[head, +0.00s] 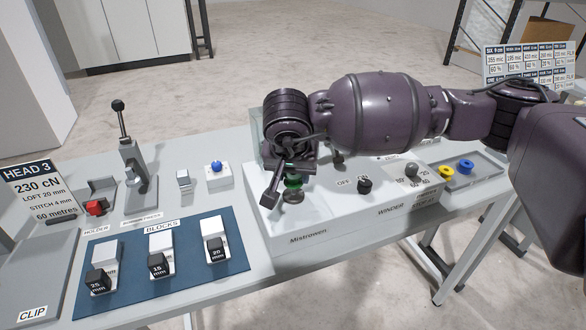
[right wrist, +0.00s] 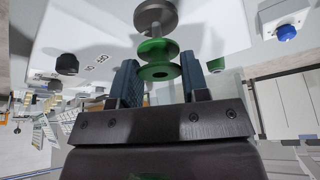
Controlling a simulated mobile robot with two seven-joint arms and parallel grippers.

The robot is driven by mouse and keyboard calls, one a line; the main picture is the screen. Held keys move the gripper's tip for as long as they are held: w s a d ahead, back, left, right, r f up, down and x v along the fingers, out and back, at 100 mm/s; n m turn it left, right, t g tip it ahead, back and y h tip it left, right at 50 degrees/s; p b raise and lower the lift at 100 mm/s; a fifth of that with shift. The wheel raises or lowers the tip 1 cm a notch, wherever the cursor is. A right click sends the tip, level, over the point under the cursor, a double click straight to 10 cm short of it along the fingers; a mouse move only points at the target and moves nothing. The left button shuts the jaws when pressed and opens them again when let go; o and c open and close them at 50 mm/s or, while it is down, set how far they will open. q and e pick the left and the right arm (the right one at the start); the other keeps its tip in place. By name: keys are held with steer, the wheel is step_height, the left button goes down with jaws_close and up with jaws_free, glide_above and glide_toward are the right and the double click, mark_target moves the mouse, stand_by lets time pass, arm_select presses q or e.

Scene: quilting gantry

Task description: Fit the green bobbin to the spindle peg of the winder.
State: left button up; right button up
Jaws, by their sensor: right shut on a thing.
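The green bobbin (head: 293,183) is mostly hidden behind my right gripper (head: 284,180) in the head view.
A tray (head: 487,170) at right holds a yellow bobbin (head: 447,171) and a blue bobbin (head: 465,166). A blue mat (head: 190,275) with blocks and a blue-button box (head: 219,175) are at left.

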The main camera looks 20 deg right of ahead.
arm_select(q)
steer(key=shift+s+f+b, duration=0.2)
steer(key=shift+f+b, duration=0.1)
steer(key=shift+f, duration=0.2)
steer(key=shift+s+f+b, duration=0.15)
steer(key=shift+f+b, duration=0.15)
steer(key=shift+f, duration=0.2)
arm_select(e)
steer(key=shift+f, duration=1.5)
steer(key=o, duration=1)
steer(key=shift+c, duration=0.2)
steer(key=v, duration=0.5)
steer(key=shift+p, duration=0.4)
arm_select(q)
steer(key=shift+w+r+p, duration=0.15)
steer(key=shift+r, duration=0.4)
steer(key=shift+w+r+p, duration=0.15)
steer(key=shift+r, duration=0.35)
arm_select(e)
steer(key=v, duration=0.5)
steer(key=shift+s+r, duration=0.15)
steer(key=shift+r, duration=0.25)
